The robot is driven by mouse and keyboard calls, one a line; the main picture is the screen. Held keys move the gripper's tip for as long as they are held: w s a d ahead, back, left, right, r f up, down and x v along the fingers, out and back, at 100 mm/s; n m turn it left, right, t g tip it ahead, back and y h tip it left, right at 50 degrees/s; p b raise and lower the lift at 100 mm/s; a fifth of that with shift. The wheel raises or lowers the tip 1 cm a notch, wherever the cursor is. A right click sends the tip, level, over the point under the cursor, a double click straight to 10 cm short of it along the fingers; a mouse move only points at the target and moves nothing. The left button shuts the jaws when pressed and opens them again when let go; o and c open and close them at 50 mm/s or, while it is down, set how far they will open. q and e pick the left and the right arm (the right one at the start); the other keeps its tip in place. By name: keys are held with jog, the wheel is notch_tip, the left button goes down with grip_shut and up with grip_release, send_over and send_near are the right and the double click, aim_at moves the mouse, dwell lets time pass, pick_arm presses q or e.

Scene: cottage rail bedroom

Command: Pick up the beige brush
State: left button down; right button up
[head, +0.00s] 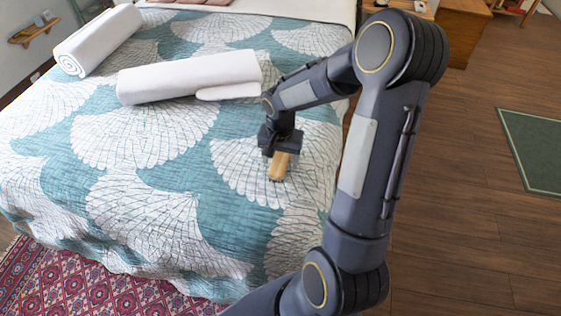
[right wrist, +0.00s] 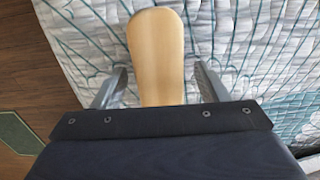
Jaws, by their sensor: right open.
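The beige brush (head: 279,168) lies on the teal and white bed cover near the bed's right side in the head view. In the right wrist view the brush (right wrist: 156,55) runs between the two fingers, with a smooth rounded wooden end pointing away. My right gripper (head: 280,153) is over the brush, pointing down. In the right wrist view my right gripper (right wrist: 158,88) is open, with a finger on each side of the brush and a visible gap to each. The gripper body hides the brush's near end there. My left gripper is not in view.
Rolled white towels (head: 190,77) lie farther back on the bed (head: 130,190), and another roll (head: 98,40) is at the far left. Wooden floor (head: 455,200) with a green mat (head: 535,150) is to the right. A red patterned rug (head: 75,285) is in front.

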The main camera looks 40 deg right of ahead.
jog(key=c, duration=1.2)
jog(key=shift+r, duration=0.1)
jog(key=shift+r, duration=0.6)
jog(key=s+a+r, duration=0.1)
jog(key=r, duration=0.1)
jog(key=s+a+r+p, duration=0.1)
jog(key=r, duration=0.2)
jog(key=s+a+r, duration=0.1)
jog(key=r, duration=0.1)
jog(key=shift+s+r, duration=0.3)
jog(key=shift+r, duration=0.05)
jog(key=s+a+r, duration=0.4)
jog(key=s+a, duration=0.2)
jog(key=s, duration=0.1)
jog(key=shift+p, duration=0.4)
